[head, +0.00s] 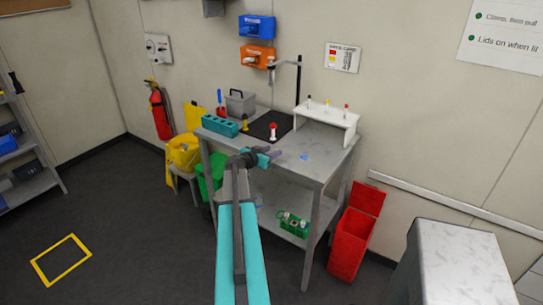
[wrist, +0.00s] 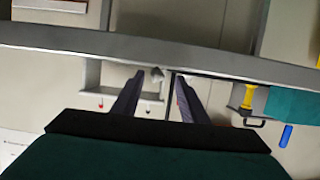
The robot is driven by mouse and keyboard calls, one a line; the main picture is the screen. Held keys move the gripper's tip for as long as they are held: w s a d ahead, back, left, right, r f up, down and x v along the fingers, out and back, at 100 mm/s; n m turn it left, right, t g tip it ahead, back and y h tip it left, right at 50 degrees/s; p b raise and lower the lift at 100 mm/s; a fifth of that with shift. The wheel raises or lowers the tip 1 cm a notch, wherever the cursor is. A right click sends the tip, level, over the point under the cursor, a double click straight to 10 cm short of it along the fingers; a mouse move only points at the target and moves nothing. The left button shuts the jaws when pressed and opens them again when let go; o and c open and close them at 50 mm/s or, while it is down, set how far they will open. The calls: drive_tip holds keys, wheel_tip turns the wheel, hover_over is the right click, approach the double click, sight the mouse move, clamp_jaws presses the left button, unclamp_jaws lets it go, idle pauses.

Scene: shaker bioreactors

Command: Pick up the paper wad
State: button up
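A small pale blue crumpled piece, which looks like the paper wad (head: 304,156), lies on the grey workbench top near its front edge. My gripper (head: 279,153) is just left of it in the head view, apart from it. In the wrist view my gripper (wrist: 159,78) is open, with its two dark fingers spread.
The workbench (head: 325,164) also carries a white rack (head: 325,115), a black mat (head: 258,128), a teal block (head: 220,126) and a clamp stand (head: 298,90). A red bin (head: 350,245) stands at its right, a green bin (head: 209,177) at its left.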

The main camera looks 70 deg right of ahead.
drive_tip(key=shift+s+d+f, duration=0.1)
drive_tip(key=shift+d+f, duration=0.05)
drive_tip(key=shift+d, duration=0.25)
clamp_jaws()
idle(0.4)
